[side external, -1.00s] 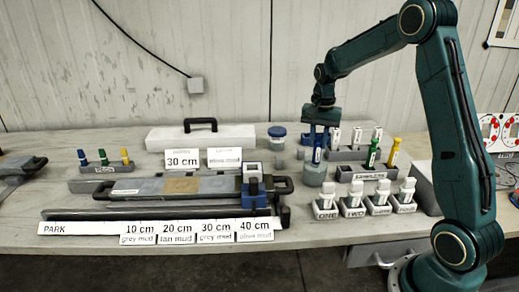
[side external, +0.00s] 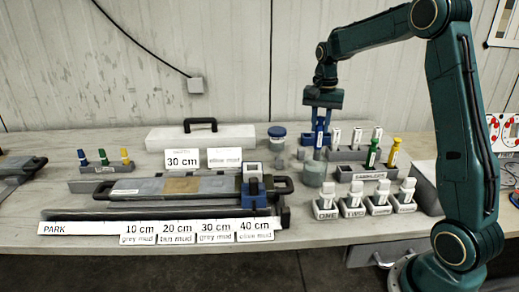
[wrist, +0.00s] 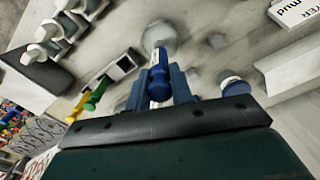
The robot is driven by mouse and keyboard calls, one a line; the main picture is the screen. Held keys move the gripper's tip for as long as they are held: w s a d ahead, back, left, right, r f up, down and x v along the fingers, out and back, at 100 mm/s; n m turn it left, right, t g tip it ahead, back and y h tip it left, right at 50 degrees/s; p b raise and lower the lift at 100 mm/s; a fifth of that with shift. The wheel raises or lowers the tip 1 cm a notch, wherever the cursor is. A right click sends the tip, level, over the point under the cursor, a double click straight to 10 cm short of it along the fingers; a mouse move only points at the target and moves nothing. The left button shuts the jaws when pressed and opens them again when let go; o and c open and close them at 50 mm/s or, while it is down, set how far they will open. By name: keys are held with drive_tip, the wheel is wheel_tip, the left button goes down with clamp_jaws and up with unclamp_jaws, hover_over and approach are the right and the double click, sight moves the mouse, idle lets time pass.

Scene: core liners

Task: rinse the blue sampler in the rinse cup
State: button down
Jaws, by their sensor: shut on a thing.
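The blue sampler (side external: 319,135) hangs upright in my gripper (side external: 320,122), which is shut on its upper part. In the wrist view the blue sampler (wrist: 158,78) sits between the gripper's fingers (wrist: 160,90), pointing away toward a round, pale cup. The rinse cup (side external: 314,176) is a grey-green translucent cup on the bench just below the sampler. It also shows in the wrist view (wrist: 158,36), partly hidden by the sampler. The sampler's lower end is over or close to the cup's rim; I cannot tell whether it is clear of it.
The sampler rack (side external: 345,155) with green and yellow samplers stands right of the cup. Several white-capped vials in numbered holders (side external: 352,212) stand in front of it. A blue-lidded jar (side external: 277,138) is at the back left. The core liner (side external: 165,186) lies to the left.

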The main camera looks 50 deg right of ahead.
sight(321, 117)
drive_tip(key=shift+r, duration=1.45)
drive_tip(key=shift+a, duration=0.1)
